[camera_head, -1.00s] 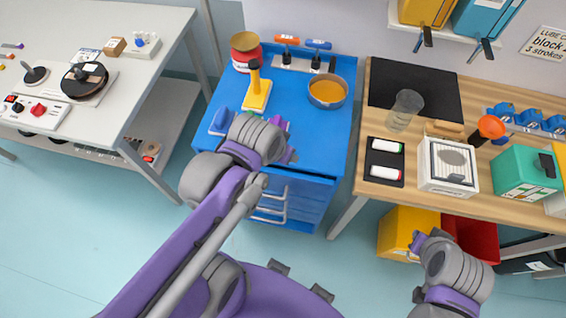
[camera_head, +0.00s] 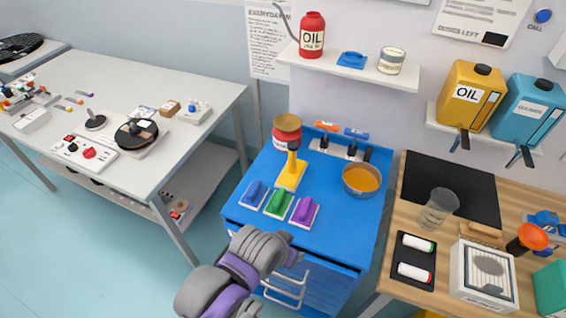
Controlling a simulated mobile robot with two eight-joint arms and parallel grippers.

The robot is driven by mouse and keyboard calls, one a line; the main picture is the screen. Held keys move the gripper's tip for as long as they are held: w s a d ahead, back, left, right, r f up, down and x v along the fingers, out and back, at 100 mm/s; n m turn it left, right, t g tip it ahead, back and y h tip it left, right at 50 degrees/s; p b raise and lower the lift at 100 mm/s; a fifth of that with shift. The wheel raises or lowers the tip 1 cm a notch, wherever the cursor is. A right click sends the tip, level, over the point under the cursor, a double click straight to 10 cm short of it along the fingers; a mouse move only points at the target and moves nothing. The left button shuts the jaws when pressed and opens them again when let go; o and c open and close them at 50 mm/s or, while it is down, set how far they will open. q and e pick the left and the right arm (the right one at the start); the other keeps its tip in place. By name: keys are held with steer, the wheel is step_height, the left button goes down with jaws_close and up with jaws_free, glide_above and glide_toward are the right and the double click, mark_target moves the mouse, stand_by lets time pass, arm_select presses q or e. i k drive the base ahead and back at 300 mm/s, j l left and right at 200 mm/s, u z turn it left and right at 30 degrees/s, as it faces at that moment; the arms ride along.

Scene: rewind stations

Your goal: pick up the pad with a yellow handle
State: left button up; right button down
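The pad with a yellow handle (camera_head: 291,175) stands on the blue cabinet top (camera_head: 333,217), its dark-tipped yellow handle upright. In front of it lie a blue pad (camera_head: 254,194), a green pad (camera_head: 279,203) and a purple pad (camera_head: 304,212) in a row. My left arm comes in from the bottom, and its gripper (camera_head: 292,257) is at the cabinet's front edge, below and apart from the pads. Its fingers are mostly hidden behind the wrist, so its opening does not show. My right gripper is out of view.
A red jar (camera_head: 287,131) stands behind the yellow pad, and a pan of orange liquid (camera_head: 361,180) is to its right. Markers sit on a holder at the back. A wooden table (camera_head: 392,270) adjoins on the right, a white table (camera_head: 185,135) stands left.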

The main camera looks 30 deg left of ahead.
mark_target(289, 179)
steer(key=u, duration=1.05)
